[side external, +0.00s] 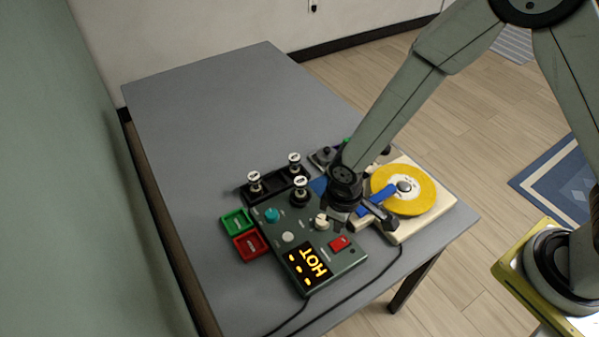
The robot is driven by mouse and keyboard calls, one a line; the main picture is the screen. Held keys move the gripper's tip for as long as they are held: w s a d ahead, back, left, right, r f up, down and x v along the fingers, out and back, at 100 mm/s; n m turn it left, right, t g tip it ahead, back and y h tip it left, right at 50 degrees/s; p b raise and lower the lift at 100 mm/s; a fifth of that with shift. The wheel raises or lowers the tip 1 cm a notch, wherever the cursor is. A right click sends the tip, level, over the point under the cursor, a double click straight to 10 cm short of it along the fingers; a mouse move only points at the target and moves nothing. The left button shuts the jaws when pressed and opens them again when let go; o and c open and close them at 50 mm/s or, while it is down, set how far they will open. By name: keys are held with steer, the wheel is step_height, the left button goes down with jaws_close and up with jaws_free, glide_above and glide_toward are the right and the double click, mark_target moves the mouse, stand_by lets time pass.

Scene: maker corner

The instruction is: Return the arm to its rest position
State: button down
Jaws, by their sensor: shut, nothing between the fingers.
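My gripper (338,217) is at the end of my arm, which reaches in from the upper right. It is shut and empty, pointing down above the right part of a dark green control box (318,256). A cream knob (321,220) on the box is right beside the fingers in the picture; I cannot tell whether they touch.
A cream board with a yellow disc (412,190) and a blue arm stands right of my gripper. A black rack (268,188) with white-topped pieces is behind the box. Green (237,222) and red (251,244) trays lie left. The grey table (205,110) is clear at the back left.

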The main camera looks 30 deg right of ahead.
steer(key=shift+r, duration=0.1)
steer(key=s+d+r+m+t, duration=0.1)
steer(key=s+d+r+m, duration=0.1)
steer(key=d+r, duration=0.5)
steer(key=s+d+r+m+t, duration=0.1)
steer(key=s+d+r+m, duration=0.1)
steer(key=d+r+m, duration=0.2)
steer(key=d+r, duration=0.3)
steer(key=d, duration=0.3)
steer(key=shift+s+d+t, duration=0.25)
steer(key=shift+d+t, duration=0.05)
steer(key=shift+d, duration=0.05)
